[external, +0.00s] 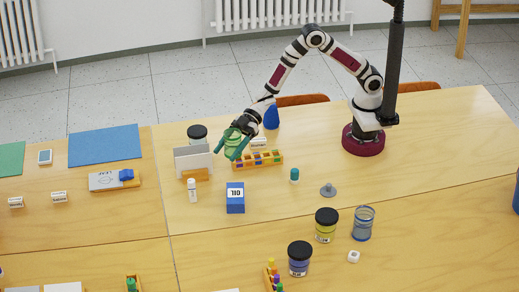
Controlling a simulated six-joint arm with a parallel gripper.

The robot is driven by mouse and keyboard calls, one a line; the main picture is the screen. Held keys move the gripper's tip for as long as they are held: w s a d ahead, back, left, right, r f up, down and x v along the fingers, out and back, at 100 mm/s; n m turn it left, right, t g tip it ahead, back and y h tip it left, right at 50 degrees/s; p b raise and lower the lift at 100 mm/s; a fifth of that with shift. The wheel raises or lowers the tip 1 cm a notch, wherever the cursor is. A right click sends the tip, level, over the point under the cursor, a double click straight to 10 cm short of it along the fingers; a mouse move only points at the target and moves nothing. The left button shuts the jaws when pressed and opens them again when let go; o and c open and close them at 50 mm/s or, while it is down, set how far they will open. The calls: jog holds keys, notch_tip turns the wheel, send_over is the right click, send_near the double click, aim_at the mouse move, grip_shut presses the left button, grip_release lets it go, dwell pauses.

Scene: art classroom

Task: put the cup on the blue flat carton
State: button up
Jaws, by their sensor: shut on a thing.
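My gripper (235,147) is shut on a green cup (234,140) and holds it above the table, near a low orange rack and a white card holder. The fingers hide part of the cup. A blue flat piece (104,146) lies on the left table, away from my gripper to the left.
The orange rack (268,158) holds colored pieces. A white card holder (193,160), a dark-lidded jar (197,133) and a white bottle (192,190) stand close by. A clear blue tumbler (363,222) stands right.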

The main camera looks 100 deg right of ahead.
send_over(230, 197)
notch_tip(230, 197, down, 5)
jog(key=shift+d+f, duration=0.1)
notch_tip(230, 197, down, 4)
jog(key=shift+f, duration=0.1)
jog(key=shift+f, duration=0.1)
jog(key=o, duration=1.5)
jog(key=shift+c, duration=0.2)
